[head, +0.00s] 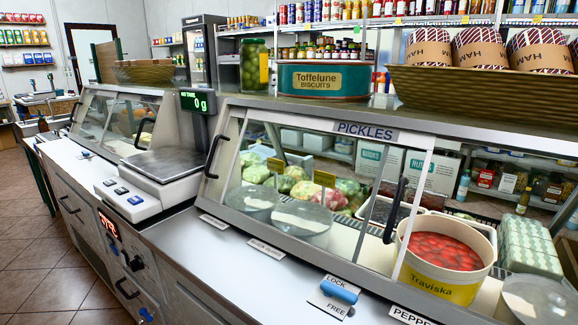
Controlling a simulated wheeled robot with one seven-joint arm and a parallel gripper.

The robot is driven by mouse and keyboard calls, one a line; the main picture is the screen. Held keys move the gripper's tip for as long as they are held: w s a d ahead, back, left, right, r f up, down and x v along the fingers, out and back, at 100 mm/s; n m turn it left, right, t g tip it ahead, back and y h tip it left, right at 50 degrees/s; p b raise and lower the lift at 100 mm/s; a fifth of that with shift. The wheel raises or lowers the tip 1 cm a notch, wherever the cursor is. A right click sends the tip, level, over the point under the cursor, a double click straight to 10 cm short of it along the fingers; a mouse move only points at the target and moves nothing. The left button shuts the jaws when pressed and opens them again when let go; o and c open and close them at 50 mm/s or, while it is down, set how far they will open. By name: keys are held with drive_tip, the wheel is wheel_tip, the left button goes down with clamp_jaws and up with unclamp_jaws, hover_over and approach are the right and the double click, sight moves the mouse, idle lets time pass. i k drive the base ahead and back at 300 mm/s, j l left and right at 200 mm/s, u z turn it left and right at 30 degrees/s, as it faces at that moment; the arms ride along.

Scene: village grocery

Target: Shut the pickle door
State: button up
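The pickle door is a tilted glass panel (345,195) on the front of the deli case, under a "PICKLES" label (365,131). A black handle (395,210) sits near its right side, by a pale upright frame edge (413,215). Right of that edge the case front looks uncovered, with a tub of red pickles marked "Traviska" (440,262) in the gap. A blue lock lever (339,290) lies on the ledge below, between the words LOCK and FREE, nearer LOCK. My gripper is not in view.
A scale (160,165) stands on the counter to the left, beside another glass case (115,120). A biscuit tin (324,80), a jar (254,65) and a basket of hams (480,90) stand on top. The ledge before the door is mostly clear.

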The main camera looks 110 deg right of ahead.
sight(414, 139)
drive_tip(key=i+l+z, duration=0.1)
drive_tip(key=z, duration=1.95)
